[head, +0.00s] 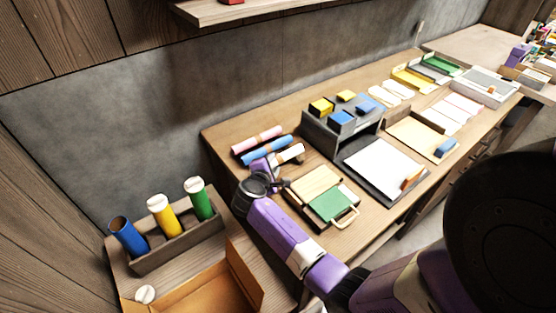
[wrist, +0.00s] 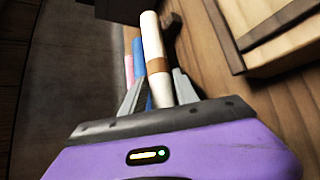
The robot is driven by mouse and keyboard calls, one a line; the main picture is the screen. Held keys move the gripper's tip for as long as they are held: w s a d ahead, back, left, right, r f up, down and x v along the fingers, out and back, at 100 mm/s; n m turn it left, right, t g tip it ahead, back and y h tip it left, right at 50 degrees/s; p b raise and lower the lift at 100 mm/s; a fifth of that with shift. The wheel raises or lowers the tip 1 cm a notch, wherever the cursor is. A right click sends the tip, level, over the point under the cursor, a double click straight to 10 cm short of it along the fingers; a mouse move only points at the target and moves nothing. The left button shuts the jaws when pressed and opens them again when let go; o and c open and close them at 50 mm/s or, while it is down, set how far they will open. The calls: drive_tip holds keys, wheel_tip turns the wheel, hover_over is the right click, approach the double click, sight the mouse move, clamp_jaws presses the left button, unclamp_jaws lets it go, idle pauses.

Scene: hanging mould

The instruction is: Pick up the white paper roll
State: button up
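The white paper roll (head: 291,153) has a brown band and lies on the long wooden desk, beside a blue roll (head: 266,149) and a pink roll (head: 257,139). In the wrist view the white roll (wrist: 152,38) runs lengthwise between the two fingers of my gripper (wrist: 159,74), its near end close to the palm. The fingers stand apart on either side of it, and I see no clear grip on it. In the head view my gripper (head: 279,180) is at the near end of the roll, partly hidden by my wrist.
A lower table at left holds a rack (head: 180,245) with blue, yellow and green tubes, and an open cardboard box (head: 245,275).

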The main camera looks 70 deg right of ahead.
clamp_jaws()
drive_tip(key=shift+r, duration=0.1)
